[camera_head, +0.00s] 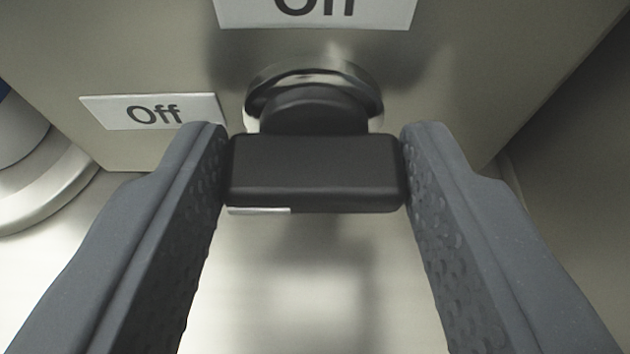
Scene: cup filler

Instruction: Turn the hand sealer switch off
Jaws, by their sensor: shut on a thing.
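The hand sealer switch is a black rotary knob (315,172) on a round metal collar (368,85) on a beige-grey panel. Its bar-shaped handle lies level, left to right. A thin white mark (258,211) shows along the lower left edge of the handle, on the side of the "Off" label (152,112). Another label (316,10) above the knob is cut by the top edge, so its word is only partly visible. My gripper (314,160) is shut on the knob, one grey finger at each end of the handle.
The panel's (450,80) lower edge runs just below the switch. A round pale base (50,190) of another object stands at the left edge. A shiny light surface (310,290) lies below, clear between my fingers. A darker area is at right.

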